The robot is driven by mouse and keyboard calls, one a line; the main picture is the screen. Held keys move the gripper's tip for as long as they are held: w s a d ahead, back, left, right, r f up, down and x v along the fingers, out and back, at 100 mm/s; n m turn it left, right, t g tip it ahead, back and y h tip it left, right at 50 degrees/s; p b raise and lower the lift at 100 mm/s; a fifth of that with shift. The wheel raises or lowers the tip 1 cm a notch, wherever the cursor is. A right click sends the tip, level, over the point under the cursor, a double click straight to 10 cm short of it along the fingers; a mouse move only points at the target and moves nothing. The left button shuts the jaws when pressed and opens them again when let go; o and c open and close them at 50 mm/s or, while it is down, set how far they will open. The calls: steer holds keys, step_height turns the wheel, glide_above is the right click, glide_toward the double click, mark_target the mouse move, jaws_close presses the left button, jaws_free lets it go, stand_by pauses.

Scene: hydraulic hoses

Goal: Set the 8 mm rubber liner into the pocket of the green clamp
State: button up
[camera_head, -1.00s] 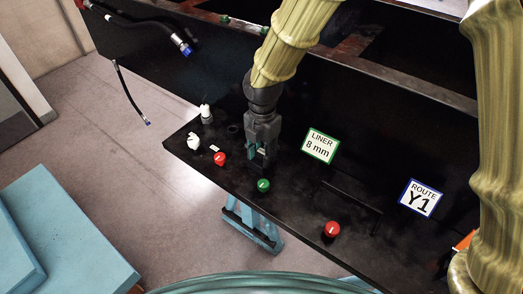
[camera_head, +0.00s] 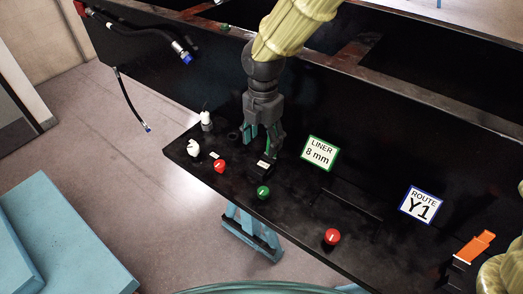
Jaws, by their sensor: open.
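My gripper (camera_head: 261,147) is open, with its dark teal fingers spread apart just above the black shelf. A small black block with a white label (camera_head: 262,166) sits right below the fingers; it may be the liner or its holder, too small to tell. A round green knob (camera_head: 263,192) stands just in front of that block and may belong to the green clamp. The clamp's pocket cannot be made out. A green-framed sign reading "LINER 8 mm" (camera_head: 320,153) stands to the right of my gripper.
Red knobs (camera_head: 220,166) (camera_head: 332,237) stand left and right of the green one. White fittings (camera_head: 194,147) (camera_head: 206,119) are at the shelf's left end. A blue-framed "ROUTE Y1" sign (camera_head: 422,204) and an orange part (camera_head: 474,247) are on the right. Black hoses (camera_head: 140,30) hang at upper left.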

steer(key=shift+r, duration=2)
